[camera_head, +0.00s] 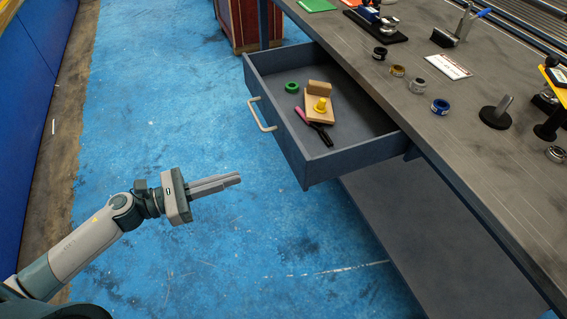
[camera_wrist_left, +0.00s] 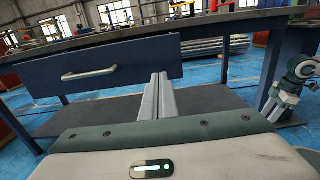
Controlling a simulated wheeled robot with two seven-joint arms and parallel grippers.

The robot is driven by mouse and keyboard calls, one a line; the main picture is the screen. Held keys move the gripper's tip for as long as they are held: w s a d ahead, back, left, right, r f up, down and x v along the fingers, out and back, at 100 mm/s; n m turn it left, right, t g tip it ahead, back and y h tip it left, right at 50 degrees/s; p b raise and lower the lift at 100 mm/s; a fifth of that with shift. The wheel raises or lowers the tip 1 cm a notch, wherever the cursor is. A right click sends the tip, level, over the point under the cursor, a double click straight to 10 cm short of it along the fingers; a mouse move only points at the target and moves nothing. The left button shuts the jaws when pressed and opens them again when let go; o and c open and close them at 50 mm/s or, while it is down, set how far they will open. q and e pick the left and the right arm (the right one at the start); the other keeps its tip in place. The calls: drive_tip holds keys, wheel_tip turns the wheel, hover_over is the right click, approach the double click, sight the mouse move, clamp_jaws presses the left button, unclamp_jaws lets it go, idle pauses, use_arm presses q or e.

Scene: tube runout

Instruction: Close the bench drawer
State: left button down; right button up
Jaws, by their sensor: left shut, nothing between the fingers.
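The bench drawer (camera_head: 292,143) is pulled well out from under the grey bench top (camera_head: 455,130). It has a blue-grey front with a pale bar handle (camera_head: 261,115). Inside lie a green ring (camera_head: 291,87), a wooden block with a yellow knob (camera_head: 320,104) and a dark tool with a pink end (camera_head: 316,127). My left gripper (camera_head: 238,178) is shut and empty, apart from the drawer, in front of and below its near corner. In the left wrist view the drawer front (camera_wrist_left: 130,65) and handle (camera_wrist_left: 90,73) face my shut fingers (camera_wrist_left: 158,82). My right gripper is not seen in the head view.
The bench top carries several rings, a white label card (camera_head: 448,66) and a black-based stand (camera_head: 496,113). A lower shelf (camera_head: 420,225) lies under the bench. A red cabinet (camera_head: 246,22) stands behind. The blue floor (camera_head: 190,90) before the drawer is clear.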

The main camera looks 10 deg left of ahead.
use_arm(q)
drive_tip(key=shift+w+d, duration=0.1)
drive_tip(key=shift+d, duration=0.05)
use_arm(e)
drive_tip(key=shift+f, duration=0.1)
use_arm(q)
drive_tip(key=p, duration=0.4)
approach(295, 159)
drive_tip(key=x, duration=0.4)
drive_tip(key=shift+w+d+r, duration=0.15)
drive_tip(key=shift+w+d, duration=0.05)
drive_tip(key=shift+d, duration=0.15)
drive_tip(key=shift+x, duration=0.85)
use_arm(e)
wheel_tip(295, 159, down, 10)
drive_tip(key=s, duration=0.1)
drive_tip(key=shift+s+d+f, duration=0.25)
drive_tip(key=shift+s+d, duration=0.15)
